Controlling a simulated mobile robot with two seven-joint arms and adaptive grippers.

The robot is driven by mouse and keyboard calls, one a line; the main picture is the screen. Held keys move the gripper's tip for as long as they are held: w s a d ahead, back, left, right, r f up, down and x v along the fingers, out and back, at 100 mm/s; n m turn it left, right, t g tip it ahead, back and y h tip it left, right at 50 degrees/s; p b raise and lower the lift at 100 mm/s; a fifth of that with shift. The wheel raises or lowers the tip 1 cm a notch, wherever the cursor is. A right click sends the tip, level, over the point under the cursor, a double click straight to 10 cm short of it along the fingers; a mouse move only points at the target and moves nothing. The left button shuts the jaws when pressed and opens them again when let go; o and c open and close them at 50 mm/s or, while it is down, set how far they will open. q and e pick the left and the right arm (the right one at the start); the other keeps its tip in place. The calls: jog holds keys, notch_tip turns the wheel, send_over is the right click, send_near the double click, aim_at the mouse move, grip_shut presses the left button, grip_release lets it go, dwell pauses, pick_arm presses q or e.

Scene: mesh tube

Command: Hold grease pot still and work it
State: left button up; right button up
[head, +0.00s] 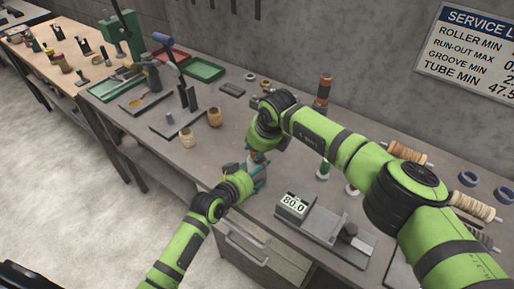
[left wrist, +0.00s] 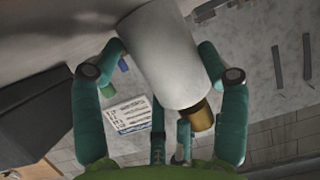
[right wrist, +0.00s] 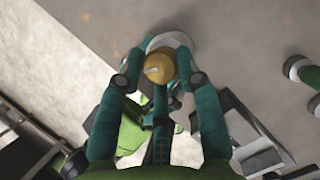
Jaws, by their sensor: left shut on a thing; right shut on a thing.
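The grease pot (left wrist: 160,55) is a pale grey cylinder with a brass part (left wrist: 200,117) at one end. In the head view only a small bit of the pot (head: 257,161) shows between my grippers, near the front edge of the bench. My left gripper (head: 256,174) is shut on the pot's body, with a finger on each side. My right gripper (head: 268,148) comes down from above and is shut on the round brass top (right wrist: 159,68). In the right wrist view the pot's pale rim (right wrist: 172,41) shows behind the brass top.
A gauge reading 80.0 (head: 294,204) stands to the right on the bench. Red (head: 173,57) and green (head: 203,69) trays lie farther back. Thread spools (head: 472,206) lie at the right. Bare bench lies left of my grippers.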

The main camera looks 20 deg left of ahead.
jog(key=m, duration=0.2)
jog(key=m+t+h, duration=0.1)
jog(key=shift+w+r, duration=0.1)
jog(key=shift+w, duration=0.15)
jog(key=shift+m+t+h, duration=0.5)
jog(key=shift+m+h, duration=0.3)
jog(key=shift+m, duration=1.3)
jog(key=o, duration=1.1)
jog(key=shift+s, duration=0.1)
jog(key=shift+s+a, duration=0.1)
jog(key=v, duration=1.2)
